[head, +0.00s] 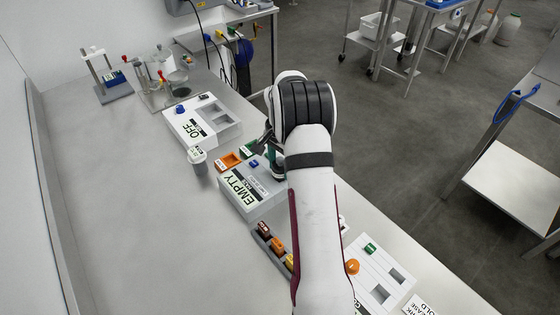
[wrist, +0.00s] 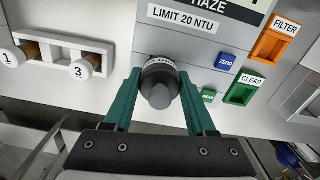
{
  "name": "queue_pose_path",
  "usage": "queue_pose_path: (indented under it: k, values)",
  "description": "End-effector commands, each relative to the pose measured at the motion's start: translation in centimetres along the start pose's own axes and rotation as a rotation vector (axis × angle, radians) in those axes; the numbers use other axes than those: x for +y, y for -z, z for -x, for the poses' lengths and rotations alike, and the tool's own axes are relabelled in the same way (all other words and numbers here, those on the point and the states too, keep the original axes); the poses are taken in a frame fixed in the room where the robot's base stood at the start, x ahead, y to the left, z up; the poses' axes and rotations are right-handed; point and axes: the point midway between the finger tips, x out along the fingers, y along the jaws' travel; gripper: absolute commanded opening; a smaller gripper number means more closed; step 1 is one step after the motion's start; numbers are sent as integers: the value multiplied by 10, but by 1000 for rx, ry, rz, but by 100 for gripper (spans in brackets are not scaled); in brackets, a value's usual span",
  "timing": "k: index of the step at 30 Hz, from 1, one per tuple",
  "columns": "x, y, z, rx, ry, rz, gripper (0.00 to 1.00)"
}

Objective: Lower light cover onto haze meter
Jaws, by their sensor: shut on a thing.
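The haze meter (head: 232,203) is a grey box on the bench with a display reading EMPTY in the head view. Its panel (wrist: 190,45) shows HAZE and LIMIT 20 NTU in the wrist view. My gripper (wrist: 160,76) has green fingers, shut on a dark round cover (wrist: 160,88) with a white lettered band. The cover is over the near part of the meter; I cannot tell whether it is seated or slightly above. In the head view, my arm hides the cover and most of the gripper (head: 277,160).
Beside the meter are an orange FILTER holder (wrist: 271,44) and a green CLEAR holder (wrist: 244,88). A blue ZERO button (wrist: 225,61) is nearby. The OFF instrument (head: 205,118) is behind. The bench's left side is clear.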

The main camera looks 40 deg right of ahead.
Motion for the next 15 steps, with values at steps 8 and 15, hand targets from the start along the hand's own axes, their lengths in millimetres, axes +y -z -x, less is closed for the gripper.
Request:
queue_pose_path:
  k: [8,15]
  values:
    - [0,0,-7,-1,-1,-1,3]
    - [0,0,-7,0,0,-1,60]
